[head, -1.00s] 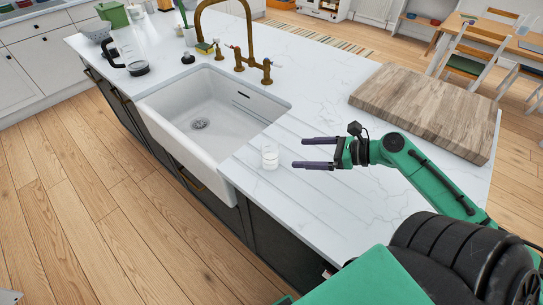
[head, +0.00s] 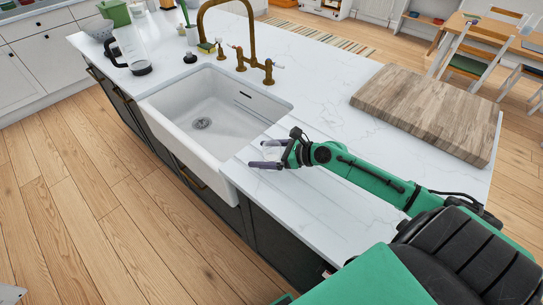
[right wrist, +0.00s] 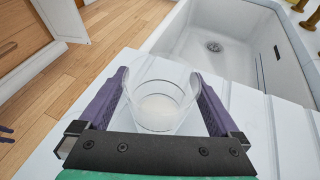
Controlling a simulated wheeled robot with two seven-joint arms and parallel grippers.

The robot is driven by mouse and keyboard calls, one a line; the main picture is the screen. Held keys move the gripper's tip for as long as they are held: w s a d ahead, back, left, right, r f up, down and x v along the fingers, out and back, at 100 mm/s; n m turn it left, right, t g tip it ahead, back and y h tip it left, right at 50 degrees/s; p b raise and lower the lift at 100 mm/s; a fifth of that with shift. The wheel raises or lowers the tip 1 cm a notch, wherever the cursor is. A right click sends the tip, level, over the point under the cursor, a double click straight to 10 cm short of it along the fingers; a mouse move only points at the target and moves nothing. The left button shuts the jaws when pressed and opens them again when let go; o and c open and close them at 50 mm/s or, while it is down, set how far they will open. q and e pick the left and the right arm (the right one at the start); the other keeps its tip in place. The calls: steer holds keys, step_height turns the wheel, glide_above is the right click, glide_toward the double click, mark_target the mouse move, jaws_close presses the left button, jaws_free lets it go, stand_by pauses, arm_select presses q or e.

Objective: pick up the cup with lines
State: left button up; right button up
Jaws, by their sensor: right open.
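A clear glass cup (right wrist: 158,95) stands upright on the white countertop, with a whitish base; any lines on it are too faint to make out for sure. In the right wrist view it is between the two purple fingers of my right gripper (right wrist: 162,100), which is open around it. In the head view my right gripper (head: 266,154) is over the counter beside the sink, and the cup is hard to make out there. Small purple tips of what looks like my left gripper (right wrist: 6,134) show at the left edge of the right wrist view, mostly cut off.
The white sink (head: 205,118) lies just left of the right gripper, with a brass faucet (head: 268,68) behind it. A wooden board (head: 425,108) lies at the right on the counter. A glass carafe (head: 132,48) stands at the far left. The counter's front edge is close.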

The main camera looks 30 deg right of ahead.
steer(key=shift+s, duration=0.1)
steer(key=c, duration=1.5)
steer(key=shift+r, duration=0.1)
steer(key=shift+r, duration=0.85)
step_height(320, 180, up, 26)
steer(key=p, duration=0.5)
